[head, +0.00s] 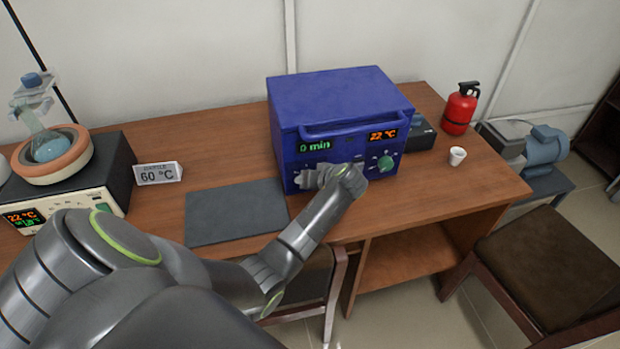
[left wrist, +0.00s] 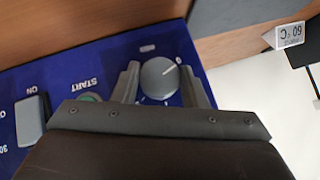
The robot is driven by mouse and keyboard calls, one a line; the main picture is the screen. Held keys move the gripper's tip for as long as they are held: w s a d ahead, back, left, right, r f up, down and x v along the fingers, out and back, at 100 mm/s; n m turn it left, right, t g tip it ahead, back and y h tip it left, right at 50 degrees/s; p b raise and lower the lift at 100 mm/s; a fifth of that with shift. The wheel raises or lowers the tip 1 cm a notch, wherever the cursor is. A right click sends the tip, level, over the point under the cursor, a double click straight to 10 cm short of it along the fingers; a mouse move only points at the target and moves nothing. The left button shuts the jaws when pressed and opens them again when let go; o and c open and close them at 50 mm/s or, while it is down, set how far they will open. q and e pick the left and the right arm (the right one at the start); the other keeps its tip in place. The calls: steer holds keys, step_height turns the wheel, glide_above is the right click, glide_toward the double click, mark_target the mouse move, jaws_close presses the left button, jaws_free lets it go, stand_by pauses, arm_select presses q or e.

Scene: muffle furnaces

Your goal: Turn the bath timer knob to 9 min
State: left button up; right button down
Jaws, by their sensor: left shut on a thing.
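The blue box-shaped unit (head: 335,95) stands on the wooden desk. Its green display (head: 314,145) reads 0 min and its orange display (head: 383,135) reads 22 °C. In the left wrist view, a grey round knob (left wrist: 160,78) with a white pointer line sits on the blue panel. My left gripper (left wrist: 159,86) has one finger on each side of this knob and is shut on it. In the head view, my left gripper (head: 318,177) is at the unit's front panel and hides the knob. My right gripper is not in view.
The wrist view shows a START button (left wrist: 90,98) and a grey switch (left wrist: 30,118). A heating unit (head: 100,165) with a flask and a 60 °C sign (head: 158,173) stand left. A dark mat (head: 235,212) lies between.

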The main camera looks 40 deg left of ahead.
arm_select(q)
steer(key=shift+w+m+g+y, duration=0.1)
steer(key=shift+m+g+y, duration=0.3)
steer(key=shift+g+y, duration=0.2)
steer(key=o, duration=1)
steer(key=shift+d, duration=0.1)
steer(key=b+v, duration=0.2)
steer(key=v, duration=1.5)
steer(key=shift+d+r, duration=0.1)
steer(key=shift+d, duration=0.05)
